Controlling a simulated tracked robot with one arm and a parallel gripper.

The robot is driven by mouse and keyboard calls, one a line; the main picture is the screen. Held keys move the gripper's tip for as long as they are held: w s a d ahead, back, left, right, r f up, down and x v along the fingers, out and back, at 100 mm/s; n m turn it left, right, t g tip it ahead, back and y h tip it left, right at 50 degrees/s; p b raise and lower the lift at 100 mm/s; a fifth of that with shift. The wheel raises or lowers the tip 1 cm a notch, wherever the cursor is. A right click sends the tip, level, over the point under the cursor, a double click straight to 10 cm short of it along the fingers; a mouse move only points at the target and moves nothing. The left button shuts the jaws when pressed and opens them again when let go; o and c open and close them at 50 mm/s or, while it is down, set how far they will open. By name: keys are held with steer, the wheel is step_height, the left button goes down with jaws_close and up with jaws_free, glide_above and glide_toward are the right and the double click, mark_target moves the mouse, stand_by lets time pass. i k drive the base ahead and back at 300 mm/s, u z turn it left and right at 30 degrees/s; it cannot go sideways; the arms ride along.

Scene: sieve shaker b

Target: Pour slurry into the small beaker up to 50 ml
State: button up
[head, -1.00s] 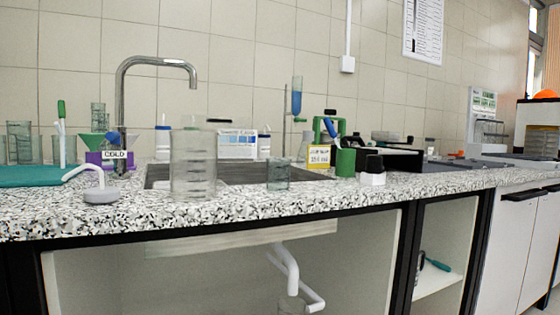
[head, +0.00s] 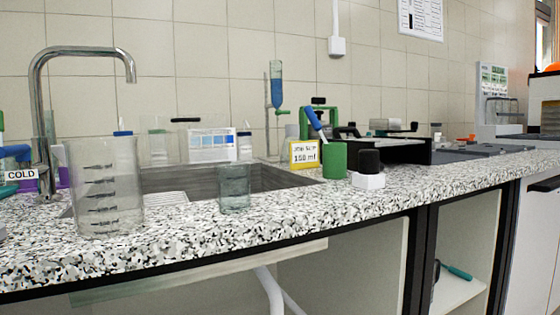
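A small clear beaker (head: 235,190) stands upright on the speckled counter, in front of the sink. It looks greenish and see-through; I cannot make out a level in it. A tall clear beaker (head: 106,190) with dark graduation marks stands to its left near the counter's front edge. It looks empty, and the sink shows through it. I cannot pick out any slurry for certain. My gripper is not in view.
The sink (head: 265,180) lies behind both beakers, with a curved metal tap (head: 85,50) at left. A yellow-labelled item (head: 304,155), a green pot (head: 335,160) and a black-capped white bottle (head: 369,170) stand right. The counter front (head: 300,215) is clear.

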mark_target(233, 180)
steer(key=z, duration=0.2)
steer(key=i, duration=1.1)
steer(key=u, duration=0.05)
